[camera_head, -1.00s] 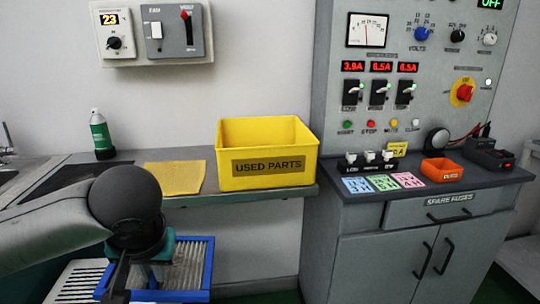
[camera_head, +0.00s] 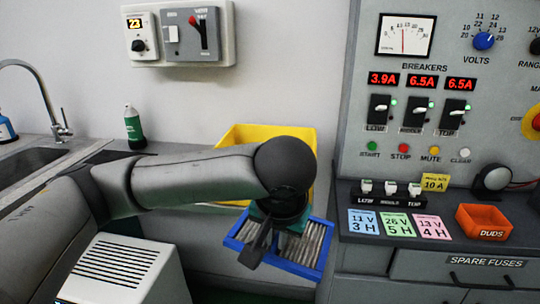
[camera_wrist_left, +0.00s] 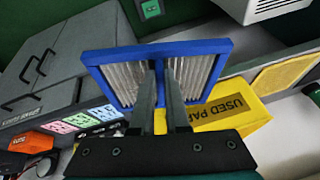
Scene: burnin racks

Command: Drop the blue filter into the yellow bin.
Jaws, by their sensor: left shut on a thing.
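The blue filter (camera_head: 297,264) has a blue frame around pale pleats. My left gripper (camera_head: 268,240) is shut on it; the wrist view shows the two fingers (camera_wrist_left: 168,95) gripping the filter (camera_wrist_left: 207,48) near its middle. The yellow bin (camera_head: 262,135) stands on the bench behind my left arm, which hides most of its front in the head view. In the wrist view the bin (camera_wrist_left: 258,118) shows its "USED PARTS" label beside the filter. In the head view the filter is in front of the bin and lower in the picture, not inside it. My right gripper is out of view.
A grey cabinet with breakers stands to the right, with an orange duds box (camera_head: 484,221) and coloured cards (camera_head: 398,226) on its top. A green bottle (camera_head: 134,127) and a sink (camera_head: 30,160) are at the left. A white vented box (camera_head: 112,268) is below my arm.

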